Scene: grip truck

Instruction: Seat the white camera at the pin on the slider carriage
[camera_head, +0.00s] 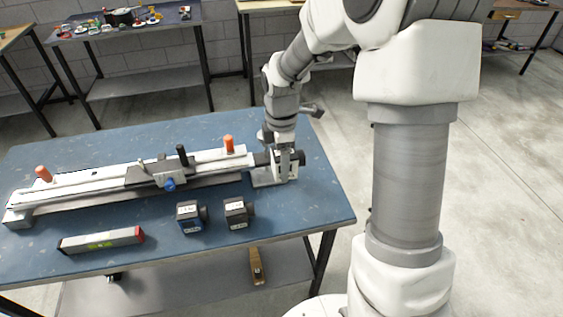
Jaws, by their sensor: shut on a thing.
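The slider (80,190) is a long pale rail lying across the blue table. Its dark carriage (150,175) sits right of the rail's middle, with a blue knob (168,184) in front and short upright posts on top; I cannot tell for sure which is the pin. My gripper (284,158) points down at the rail's right end and is shut on the white camera (292,168), whose dark lens part points left. The fingers hide part of the camera. I cannot tell whether its underside touches anything. It is apart from the carriage, to its right.
Orange knobs (229,143) (43,173) rise near both rail ends. Two dark cameras (190,219) (236,213) stand in front of the slider. A pale bar with a red end (100,240) lies front left. The table's front right corner is clear.

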